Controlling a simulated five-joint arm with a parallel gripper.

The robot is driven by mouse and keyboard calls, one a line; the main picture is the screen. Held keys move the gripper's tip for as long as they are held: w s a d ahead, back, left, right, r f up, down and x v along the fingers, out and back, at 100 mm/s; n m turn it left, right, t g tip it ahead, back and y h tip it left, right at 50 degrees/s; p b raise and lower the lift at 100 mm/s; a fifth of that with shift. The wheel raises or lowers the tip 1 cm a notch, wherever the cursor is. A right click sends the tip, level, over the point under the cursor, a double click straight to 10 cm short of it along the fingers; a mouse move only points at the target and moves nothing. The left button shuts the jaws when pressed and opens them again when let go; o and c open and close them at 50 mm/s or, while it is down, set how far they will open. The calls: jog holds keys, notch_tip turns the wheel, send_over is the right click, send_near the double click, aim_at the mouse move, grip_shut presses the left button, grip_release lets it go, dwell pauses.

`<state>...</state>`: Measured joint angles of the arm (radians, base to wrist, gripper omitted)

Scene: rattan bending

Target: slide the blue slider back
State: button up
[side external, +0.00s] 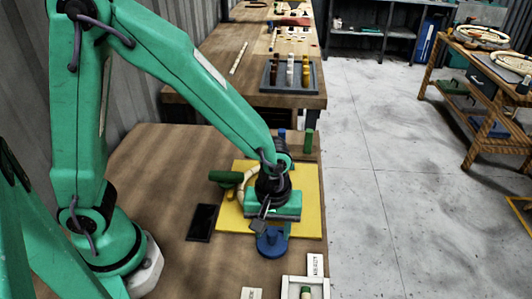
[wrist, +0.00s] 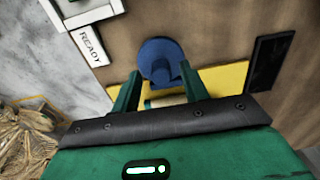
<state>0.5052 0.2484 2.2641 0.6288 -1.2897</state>
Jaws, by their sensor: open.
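A blue piece with a round base and a raised knob, which looks like the blue slider (side external: 271,244), sits at the near edge of the yellow board (side external: 311,205). In the wrist view the blue slider (wrist: 157,58) lies just beyond my fingertips. My gripper (side external: 272,226) points down at it from above. In the wrist view my gripper (wrist: 160,84) is open, with its two green fingers apart on either side of the slider's knob. I cannot tell whether they touch it. A pale curved rattan piece (side external: 245,181) lies on the board, partly hidden by my wrist.
A dark flat plate (side external: 202,223) lies to the left. A READY card (side external: 315,264) and a white tray (side external: 287,284) are in front.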

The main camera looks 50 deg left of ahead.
aim_at(270, 232)
jog(key=shift+r, duration=2.95)
jog(key=shift+a+r, duration=0.35)
jog(key=shift+r, duration=0.05)
jog(key=s+a+r+m+t, duration=0.2)
jog(key=s+a+r+m, duration=0.1)
jog(key=a+r, duration=0.3)
jog(key=s+a+r+m+t, duration=0.3)
jog(key=a+r+m, duration=0.3)
jog(key=a, duration=0.3)
jog(key=shift+s+a+r+t, duration=0.3)
jog(key=shift+s+r, duration=0.1)
jog(key=shift+s, duration=0.1)
